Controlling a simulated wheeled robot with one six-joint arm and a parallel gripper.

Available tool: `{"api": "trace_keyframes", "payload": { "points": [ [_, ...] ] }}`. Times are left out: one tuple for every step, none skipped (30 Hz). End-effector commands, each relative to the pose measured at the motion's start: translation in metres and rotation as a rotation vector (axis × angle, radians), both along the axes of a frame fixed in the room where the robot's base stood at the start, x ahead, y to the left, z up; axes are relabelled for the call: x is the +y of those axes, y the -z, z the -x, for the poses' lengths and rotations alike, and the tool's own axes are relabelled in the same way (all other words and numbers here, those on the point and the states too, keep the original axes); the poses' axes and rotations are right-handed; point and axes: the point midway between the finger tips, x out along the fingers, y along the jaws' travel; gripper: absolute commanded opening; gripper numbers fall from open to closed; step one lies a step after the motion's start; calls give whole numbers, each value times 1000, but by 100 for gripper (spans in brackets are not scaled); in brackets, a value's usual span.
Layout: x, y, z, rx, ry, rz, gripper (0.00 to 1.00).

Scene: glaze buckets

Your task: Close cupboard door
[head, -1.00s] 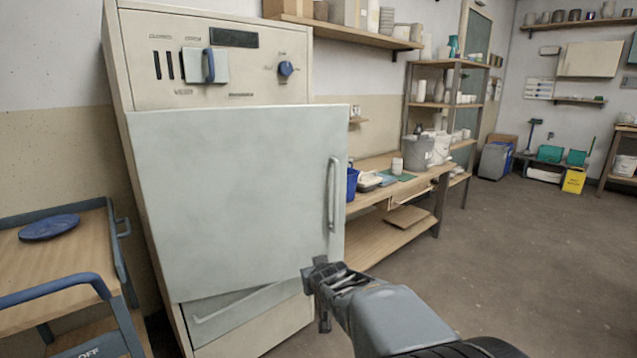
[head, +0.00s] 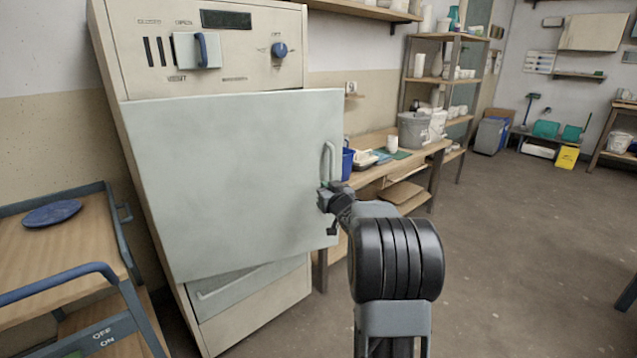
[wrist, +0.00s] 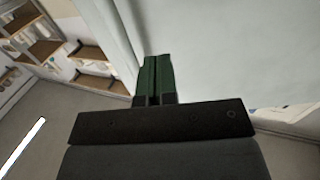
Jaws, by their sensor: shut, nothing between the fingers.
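The cupboard door (head: 230,180) is a large pale grey-green panel on the cream cupboard (head: 270,310). It stands ajar, its right edge out from the cupboard front. Its upright handle (head: 328,162) is near the right edge. My gripper (head: 326,197) is at the door's right edge, just below the handle and partly hiding its lower end. In the wrist view the dark green fingers (wrist: 154,75) are together and empty, close to the door face (wrist: 215,55). Whether they touch the door I cannot tell.
A wooden cart (head: 60,240) with blue rails and a blue disc (head: 52,214) stands at the left, close to the cupboard. A workbench (head: 385,165) with a blue container and buckets is behind the door at the right. The floor (head: 520,250) at the right is clear.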

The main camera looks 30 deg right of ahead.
Motion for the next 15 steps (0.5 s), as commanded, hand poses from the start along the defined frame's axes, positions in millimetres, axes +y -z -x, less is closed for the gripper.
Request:
{"api": "trace_keyframes", "payload": {
  "points": [
    [-1, 2, -10, -1, -2, 0, 0],
    [-2, 2, -16, 0, -2, 0, 0],
    [-3, 2, -22, 0, -1, 1, 0],
    [-4, 2, -27, 0, -1, 1, 0],
    [-5, 1, -31, -1, -1, 1, 0],
    [-6, 2, -37, 1, -1, 1, 0],
    [-6, 1, -40, 0, -1, 0, 0],
    [-7, 1, -44, 0, -1, 0, 0],
    [-8, 1, -48, 0, -1, 0, 0],
    [-8, 1, -50, 0, -1, 0, 0],
    [-9, 1, -53, 0, 0, 1, 0],
    [-9, 1, -55, 0, 0, 1, 0],
    [-10, 0, -57, 0, 0, 1, 0],
    [-10, 1, -59, 0, 0, 0, 0],
    [-10, 0, -60, 0, 0, 0, 0]
  ]
}}
